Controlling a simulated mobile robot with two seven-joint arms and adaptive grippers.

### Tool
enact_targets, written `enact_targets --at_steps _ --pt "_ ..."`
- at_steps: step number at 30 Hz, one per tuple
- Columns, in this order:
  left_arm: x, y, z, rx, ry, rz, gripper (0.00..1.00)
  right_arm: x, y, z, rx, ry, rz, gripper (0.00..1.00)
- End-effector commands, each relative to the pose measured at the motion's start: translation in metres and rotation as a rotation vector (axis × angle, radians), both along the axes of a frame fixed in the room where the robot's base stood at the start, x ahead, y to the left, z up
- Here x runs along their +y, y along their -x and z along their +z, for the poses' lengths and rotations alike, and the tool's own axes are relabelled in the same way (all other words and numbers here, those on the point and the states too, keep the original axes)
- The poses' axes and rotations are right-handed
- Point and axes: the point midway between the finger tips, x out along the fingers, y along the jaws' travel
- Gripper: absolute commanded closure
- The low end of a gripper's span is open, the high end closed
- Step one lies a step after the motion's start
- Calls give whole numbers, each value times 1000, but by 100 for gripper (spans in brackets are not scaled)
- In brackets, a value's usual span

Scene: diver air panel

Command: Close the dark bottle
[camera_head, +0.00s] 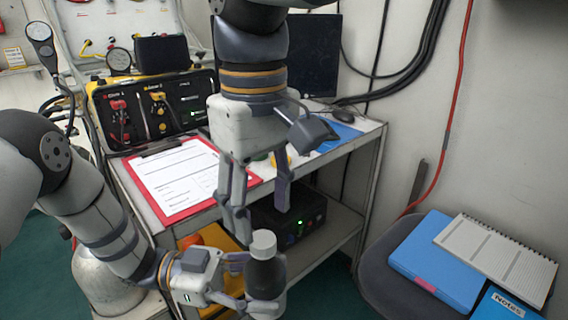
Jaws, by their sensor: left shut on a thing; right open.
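The dark bottle (266,278) stands upright in front of the desk. A white cap (263,244) sits on its top; I cannot tell whether it is tight. My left gripper (247,284) is shut on the bottle's body from the left. My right gripper (261,222) points down from above. It is open and empty, with its fingers apart just above the cap. The bottle's base is near the bottom edge of the picture.
A red clipboard (174,216) with paper lies on the desk, beside a black control panel (153,107). A black box (290,222) sits on the lower shelf. A grey chair (376,262) at right holds a blue folder (432,262) and a notepad (497,258).

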Motion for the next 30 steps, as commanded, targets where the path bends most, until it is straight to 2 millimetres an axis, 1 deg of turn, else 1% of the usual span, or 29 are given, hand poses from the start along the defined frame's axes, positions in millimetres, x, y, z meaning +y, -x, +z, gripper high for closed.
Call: enact_targets --at_steps 4,5,7,8,10,12,15,16,19,26,29,30 --pt "0 0 1 -1 2 0 100 0 0 0 0 0 0 52" --pt "0 0 1 -1 2 0 100 0 0 0 0 0 1 54" --pt "0 0 1 -1 2 0 100 1 2 1 9 -1 55 54" --pt "0 0 1 -1 2 0 100 3 4 2 16 -1 115 54" --pt "0 0 1 -1 2 0 100 5 8 9 29 -3 313 54" --pt "0 0 1 -1 2 0 100 5 7 18 26 -5 505 54" --pt "0 0 1 -1 2 0 100 2 2 30 11 -7 692 54" --pt "0 0 1 -1 2 0 100 1 1 32 5 -5 724 54" --pt "0 0 1 -1 2 0 100 0 -1 35 0 -1 768 54" --pt "0 0 1 -1 2 0 100 0 0 34 0 0 765 54" --pt "0 0 1 -1 2 0 100 0 0 27 2 -1 764 54" --pt "0 0 1 -1 2 0 100 0 0 21 2 0 763 54"
